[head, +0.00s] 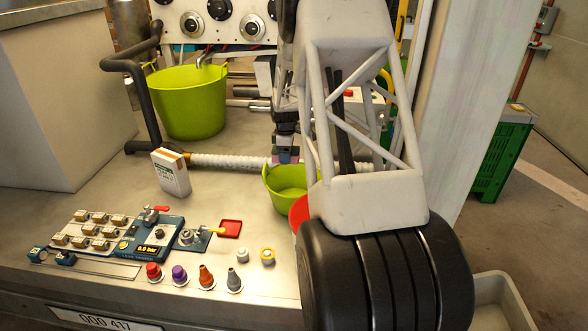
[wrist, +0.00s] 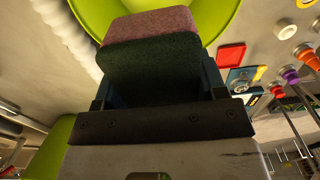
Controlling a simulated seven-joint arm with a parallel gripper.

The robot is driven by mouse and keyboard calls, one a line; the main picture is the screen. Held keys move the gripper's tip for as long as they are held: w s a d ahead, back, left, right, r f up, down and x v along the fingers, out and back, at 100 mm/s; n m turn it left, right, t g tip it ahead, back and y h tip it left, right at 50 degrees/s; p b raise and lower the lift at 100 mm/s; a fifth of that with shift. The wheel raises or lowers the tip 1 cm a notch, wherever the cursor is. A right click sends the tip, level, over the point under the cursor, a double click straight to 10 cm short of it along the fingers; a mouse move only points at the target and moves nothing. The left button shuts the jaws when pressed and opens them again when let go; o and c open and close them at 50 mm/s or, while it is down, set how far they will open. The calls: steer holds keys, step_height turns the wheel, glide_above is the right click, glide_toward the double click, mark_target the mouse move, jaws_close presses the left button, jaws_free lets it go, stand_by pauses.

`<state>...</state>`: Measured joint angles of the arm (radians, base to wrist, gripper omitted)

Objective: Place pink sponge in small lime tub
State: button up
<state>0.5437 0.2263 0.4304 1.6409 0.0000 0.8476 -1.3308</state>
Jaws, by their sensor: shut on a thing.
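The pink sponge (wrist: 150,25) has a pink layer and a dark green layer. It fills the space between my fingers. My gripper (wrist: 156,75) is shut on it. In the head view my gripper (head: 286,146) points down, and the sponge (head: 288,157) shows small and dark at its tips. The small lime tub (head: 284,198) stands right below, and the sponge is over its far rim area. I cannot tell whether they touch. The tub (wrist: 226,14) also shows behind the sponge in the wrist view. My arm hides the tub's right side in the head view.
A large lime tub (head: 188,102) stands at the back left. A white corrugated hose (head: 230,161) runs behind the small tub. A white carton (head: 171,174), a blue valve panel (head: 155,240) and several coloured nozzles (head: 205,276) are at left and front. A red thing (head: 298,212) is partly hidden.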

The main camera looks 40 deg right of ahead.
glide_above(287, 192)
steer(key=s+a, duration=0.4)
step_height(287, 192, down, 8)
steer(key=shift+d, duration=0.25)
steer(key=shift+s, duration=0.1)
steer(key=shift+f, duration=3.05)
steer(key=shift+f, duration=1.85)
steer(key=shift+f, duration=0.25)
steer(key=o, duration=0.9)
step_height(287, 192, up, 12)
steer(key=shift+r, duration=0.25)
